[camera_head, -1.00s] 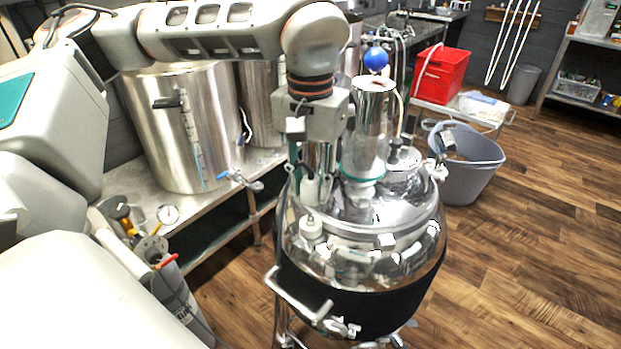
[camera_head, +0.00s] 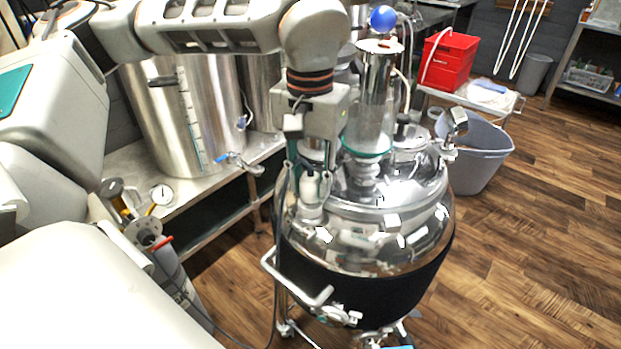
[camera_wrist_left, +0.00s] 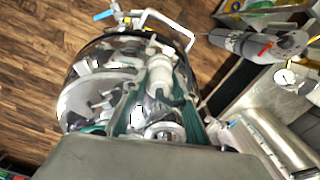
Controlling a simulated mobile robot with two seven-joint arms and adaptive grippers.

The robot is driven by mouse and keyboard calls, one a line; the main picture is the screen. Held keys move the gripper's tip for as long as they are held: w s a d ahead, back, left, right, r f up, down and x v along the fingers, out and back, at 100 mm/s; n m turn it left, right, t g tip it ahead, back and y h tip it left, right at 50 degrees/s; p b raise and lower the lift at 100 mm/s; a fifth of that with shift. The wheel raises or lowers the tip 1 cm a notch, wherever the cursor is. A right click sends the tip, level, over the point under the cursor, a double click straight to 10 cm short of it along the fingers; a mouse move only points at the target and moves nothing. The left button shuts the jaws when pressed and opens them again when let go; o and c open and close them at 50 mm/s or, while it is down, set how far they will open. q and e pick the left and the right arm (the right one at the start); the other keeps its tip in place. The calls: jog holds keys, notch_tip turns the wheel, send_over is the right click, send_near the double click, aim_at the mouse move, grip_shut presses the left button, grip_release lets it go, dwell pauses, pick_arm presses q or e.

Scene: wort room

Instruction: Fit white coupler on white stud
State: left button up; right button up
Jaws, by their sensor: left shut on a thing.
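My left gripper (camera_head: 309,188) points down over the left side of the shiny vessel lid. It is shut on the white coupler (camera_head: 311,187), a small white cylinder held upright between teal-edged fingers. The white stud (camera_head: 311,211) stands on the lid directly below the coupler. The two look very close or touching in the head view; I cannot tell whether the coupler is around the stud. In the left wrist view the coupler (camera_wrist_left: 160,76) shows between the fingers, with white parts just beyond it. My right gripper is in neither view.
The steel vessel (camera_head: 415,232) has a glass column (camera_head: 374,95) close to the right of my gripper and a bent handle (camera_head: 297,282) in front. A large steel pot (camera_head: 180,120) stands on the left bench. A grey tub (camera_head: 478,160) is at right.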

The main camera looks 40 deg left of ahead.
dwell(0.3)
pick_arm(q)
jog(key=shift+s+p, duration=0.1)
jog(key=shift+p, duration=0.25)
dwell(0.7)
jog(key=shift+p, duration=0.4)
dwell(0.5)
jog(key=shift+f, duration=0.55)
jog(key=o, duration=0.8)
